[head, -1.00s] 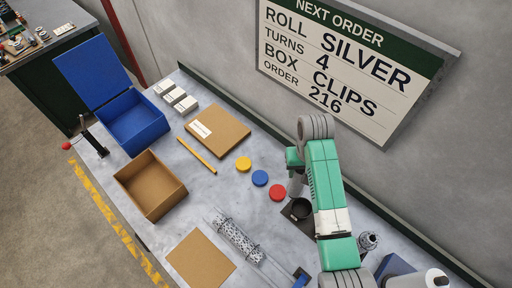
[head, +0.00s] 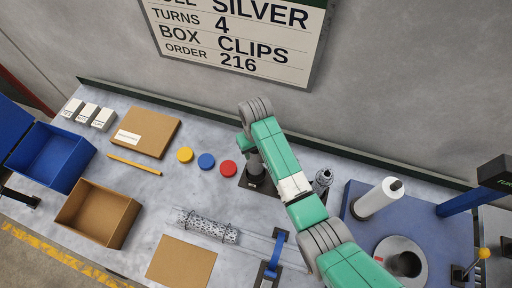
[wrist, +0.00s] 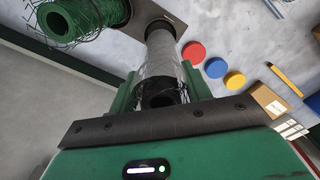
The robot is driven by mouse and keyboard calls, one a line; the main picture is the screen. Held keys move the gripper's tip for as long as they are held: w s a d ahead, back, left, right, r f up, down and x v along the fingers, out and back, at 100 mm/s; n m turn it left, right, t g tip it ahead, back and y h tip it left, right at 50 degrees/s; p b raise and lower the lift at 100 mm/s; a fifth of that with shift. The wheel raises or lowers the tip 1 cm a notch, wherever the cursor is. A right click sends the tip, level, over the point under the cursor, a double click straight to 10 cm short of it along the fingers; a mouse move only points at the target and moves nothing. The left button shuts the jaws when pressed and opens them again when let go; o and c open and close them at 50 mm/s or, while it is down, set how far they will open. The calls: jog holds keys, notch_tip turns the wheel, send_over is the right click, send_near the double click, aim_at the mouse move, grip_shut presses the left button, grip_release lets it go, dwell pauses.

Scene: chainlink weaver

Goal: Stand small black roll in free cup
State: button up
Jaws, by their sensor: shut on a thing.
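In the wrist view the small roll (wrist: 163,68), a black-cored tube wrapped in clear or silvery material, is between the green fingers of my gripper (wrist: 165,88). My gripper is shut on it. Its far end lines up with the dark cup (wrist: 160,29) on a dark plate (wrist: 151,8). I cannot tell whether that end is inside the cup or just above it. In the head view my gripper (head: 254,150) is over the cup (head: 256,183), and my arm hides part of the plate.
A green roll with loose wire (wrist: 75,18) stands beside the cup in the wrist view. Red (head: 228,168), blue (head: 206,161) and yellow (head: 185,155) discs lie left of the plate. A metallic piece (head: 323,179) and a white roll (head: 379,198) stand to the right.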

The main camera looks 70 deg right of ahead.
jog(key=shift+f+b, duration=0.45)
jog(key=shift+f, duration=0.85)
jog(key=o, duration=1.5)
jog(key=shift+o, duration=0.2)
jog(key=shift+r, duration=0.1)
notch_tip(320, 180, up, 8)
